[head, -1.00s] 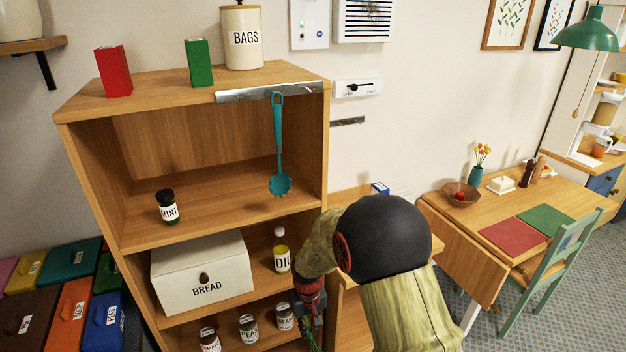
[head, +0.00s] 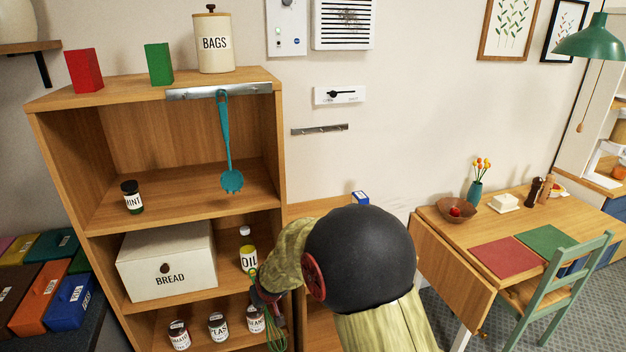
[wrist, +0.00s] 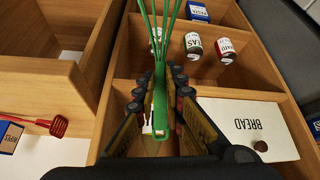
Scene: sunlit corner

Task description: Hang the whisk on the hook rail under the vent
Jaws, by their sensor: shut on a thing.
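The green whisk is held in my gripper (head: 268,300); its wire loops (head: 276,338) hang down in front of the lower shelves. In the wrist view, my gripper (wrist: 160,88) is shut on the whisk's green handle (wrist: 160,97), with the wires pointing away toward the top. My arm partly hides the gripper in the head view. The short hook rail (head: 319,130) is on the wall below the vent (head: 343,24), right of the shelf unit. It looks empty. The gripper is lower than the rail and to its left.
A teal pasta spoon (head: 229,150) hangs from a metal strip (head: 200,92) on the shelf unit (head: 75,95). A slider panel (head: 339,95) sits between vent and rail. A bread box (head: 165,262) and jars fill lower shelves. A red utensil (wrist: 58,125) lies nearby. Wall right of the rail is clear.

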